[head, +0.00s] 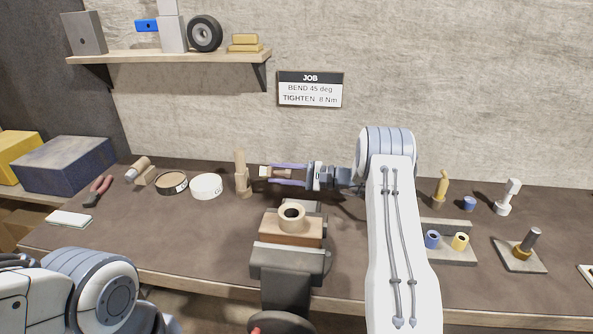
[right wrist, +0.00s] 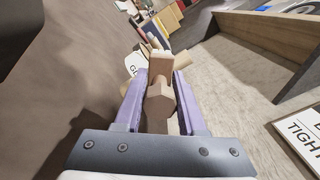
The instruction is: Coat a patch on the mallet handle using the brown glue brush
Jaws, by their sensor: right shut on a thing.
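My right gripper (head: 270,174) reaches left above the bench behind the vise, its purple fingers shut on a brown piece that looks like the glue brush (right wrist: 160,105). The brush's far end overlaps a pale wooden upright in the right wrist view, and I cannot tell if they touch. That pale wooden upright (head: 242,178) stands just left of the fingertips in the head view.
A white labelled round tin (head: 206,187), a dark tin (head: 172,183) and red pliers (head: 98,190) lie left. Small fittings and a grey holder (head: 455,256) stand right. The front-left bench is fairly clear.

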